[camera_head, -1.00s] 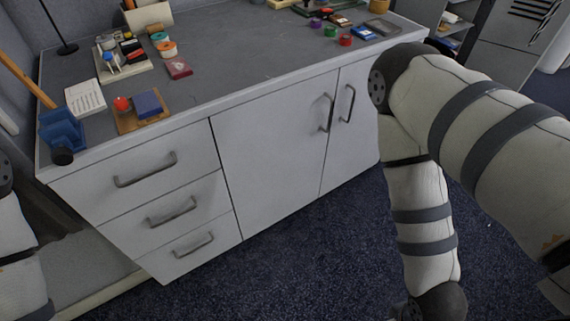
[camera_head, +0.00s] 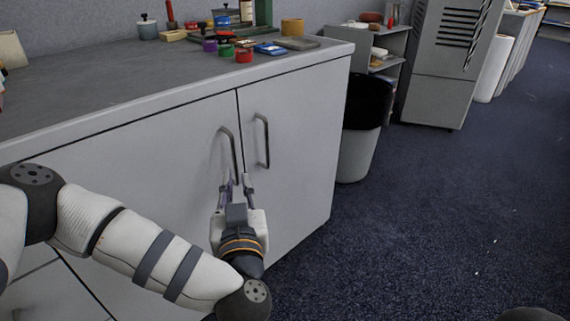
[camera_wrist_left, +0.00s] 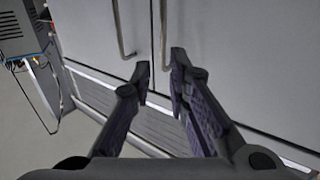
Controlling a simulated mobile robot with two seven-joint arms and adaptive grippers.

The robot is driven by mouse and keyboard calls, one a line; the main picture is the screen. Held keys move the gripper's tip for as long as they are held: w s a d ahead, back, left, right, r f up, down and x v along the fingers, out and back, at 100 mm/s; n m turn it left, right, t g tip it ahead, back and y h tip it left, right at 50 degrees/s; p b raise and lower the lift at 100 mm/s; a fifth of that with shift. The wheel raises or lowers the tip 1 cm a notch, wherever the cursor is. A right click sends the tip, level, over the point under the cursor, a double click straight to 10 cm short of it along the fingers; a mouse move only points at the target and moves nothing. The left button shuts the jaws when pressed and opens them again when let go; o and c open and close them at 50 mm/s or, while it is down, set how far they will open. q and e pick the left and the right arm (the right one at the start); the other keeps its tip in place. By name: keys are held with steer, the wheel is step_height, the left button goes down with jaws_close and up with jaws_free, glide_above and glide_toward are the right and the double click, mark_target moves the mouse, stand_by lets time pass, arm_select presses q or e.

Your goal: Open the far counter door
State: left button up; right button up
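The counter's far door (camera_head: 295,165) is closed, flush with the near door (camera_head: 165,150) beside it. Its vertical bar handle (camera_head: 263,141) is just right of the seam. The near door's handle (camera_head: 229,153) is just left of it. In the left wrist view my left gripper (camera_wrist_left: 159,77) is open with an empty gap between the fingertips. Two bar handles show there beyond the fingers; contact is not visible. My right gripper is not in view.
The countertop (camera_head: 120,85) holds small items, including a red tub (camera_head: 244,55) and an orange roll (camera_head: 292,27). A waste bin (camera_head: 358,150) stands right of the counter near the far door. Open carpet (camera_head: 440,220) lies to the right.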

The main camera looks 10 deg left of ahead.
mark_target(234, 153)
arm_select(q)
steer(key=b+x, duration=0.1)
steer(key=x, duration=0.4)
steer(key=b+x, duration=0.2)
steer(key=x, duration=0.3)
steer(key=shift+w+a+f, duration=0.1)
steer(key=shift+w+a, duration=0.05)
steer(key=shift+a, duration=0.2)
steer(key=shift+w+a+r, duration=0.1)
steer(key=shift+w+r, duration=0.1)
steer(key=shift+w, duration=0.25)
jaws_close()
